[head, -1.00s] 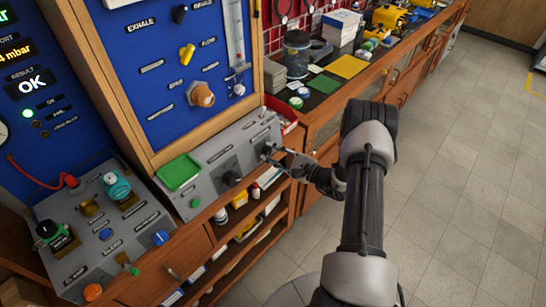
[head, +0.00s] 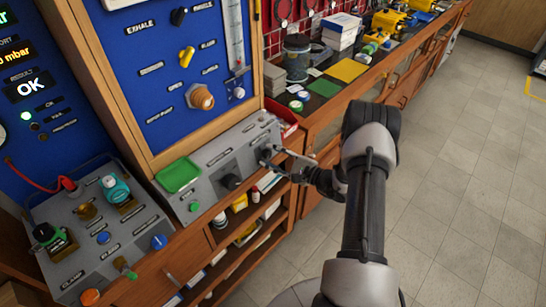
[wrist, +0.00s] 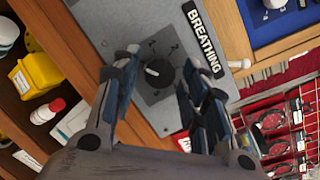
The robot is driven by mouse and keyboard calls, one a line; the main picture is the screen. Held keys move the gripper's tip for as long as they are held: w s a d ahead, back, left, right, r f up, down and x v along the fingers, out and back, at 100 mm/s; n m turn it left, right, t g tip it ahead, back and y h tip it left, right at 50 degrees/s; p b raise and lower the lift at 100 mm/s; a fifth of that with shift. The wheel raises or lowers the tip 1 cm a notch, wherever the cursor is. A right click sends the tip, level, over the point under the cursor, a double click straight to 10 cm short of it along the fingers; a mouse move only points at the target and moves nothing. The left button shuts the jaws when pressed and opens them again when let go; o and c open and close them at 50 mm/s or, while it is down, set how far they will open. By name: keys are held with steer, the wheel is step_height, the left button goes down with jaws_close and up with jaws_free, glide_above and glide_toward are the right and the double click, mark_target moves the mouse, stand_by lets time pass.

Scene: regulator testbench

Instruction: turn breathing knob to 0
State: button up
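The breathing knob (wrist: 158,72) is a dark round knob with a white pointer mark, on a dark square dial plate in the grey panel. The black BREATHING label (wrist: 203,40) is beside it in the wrist view. My gripper (wrist: 160,72) is open, with one finger on each side of the knob. A gap shows between each finger and the knob.
A red bin (head: 284,116) stands just behind. Open shelves with bottles are below.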

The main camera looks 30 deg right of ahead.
steer(key=shift+o, duration=0.7)
steer(key=shift+s+d, duration=0.25)
steer(key=shift+s, duration=0.05)
steer(key=v, duration=1.1)
steer(key=shift+s, duration=0.1)
